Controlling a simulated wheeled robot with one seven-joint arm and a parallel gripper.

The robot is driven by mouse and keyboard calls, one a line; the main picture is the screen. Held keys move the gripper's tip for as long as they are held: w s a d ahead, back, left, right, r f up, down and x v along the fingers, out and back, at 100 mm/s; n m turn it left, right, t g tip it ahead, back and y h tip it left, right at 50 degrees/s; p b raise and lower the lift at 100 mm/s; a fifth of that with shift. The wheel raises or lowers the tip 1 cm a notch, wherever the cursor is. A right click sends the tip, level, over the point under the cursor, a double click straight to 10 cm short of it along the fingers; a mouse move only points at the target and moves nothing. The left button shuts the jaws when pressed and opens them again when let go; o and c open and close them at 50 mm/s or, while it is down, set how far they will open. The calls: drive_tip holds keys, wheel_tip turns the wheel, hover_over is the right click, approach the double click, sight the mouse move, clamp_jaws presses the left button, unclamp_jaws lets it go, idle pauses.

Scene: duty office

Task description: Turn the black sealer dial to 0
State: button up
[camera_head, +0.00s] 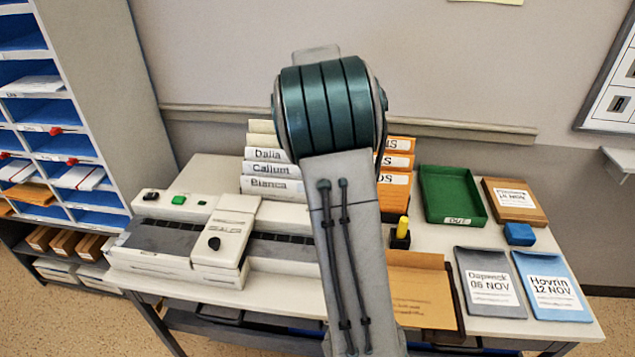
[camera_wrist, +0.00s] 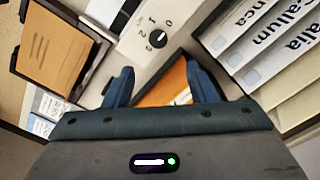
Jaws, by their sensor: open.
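The black sealer dial (camera_wrist: 158,39) shows in the wrist view, on the pale sealer panel (camera_wrist: 180,12), with the printed marks 0, 1 and 2 beside it. The mark on the dial is too small to tell which number it points to. My gripper (camera_wrist: 158,71) is open, with its two blue fingers apart and the dial just beyond their tips, untouched. In the head view my arm hides the gripper and this dial. The sealer (camera_head: 170,265) is a long pale machine on the table, with a black knob (camera_head: 214,243) on its sliding head.
White binders (camera_head: 270,185) stand behind the sealer, and orange binders (camera_head: 397,161) are right of my arm. A green tray (camera_head: 453,208), a blue block (camera_head: 519,234), envelopes (camera_head: 489,283) and a brown folder (camera_head: 422,290) cover the right side. Shelves (camera_head: 45,90) stand left.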

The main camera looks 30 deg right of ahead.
wheel_tip(320, 180, up, 2)
drive_tip(key=shift+r, duration=0.15)
idle(0.6)
drive_tip(key=s+a+n+t, duration=0.1)
drive_tip(key=s+a+n, duration=0.4)
drive_tip(key=s, duration=0.3)
drive_tip(key=s+a+n+t, duration=0.1)
drive_tip(key=s+a+n, duration=0.4)
drive_tip(key=s, duration=0.4)
drive_tip(key=s+a+f+n+t, duration=0.1)
drive_tip(key=s+a+n, duration=0.4)
drive_tip(key=s, duration=0.4)
drive_tip(key=shift+a+n, duration=0.4)
drive_tip(key=shift+a, duration=0.2)
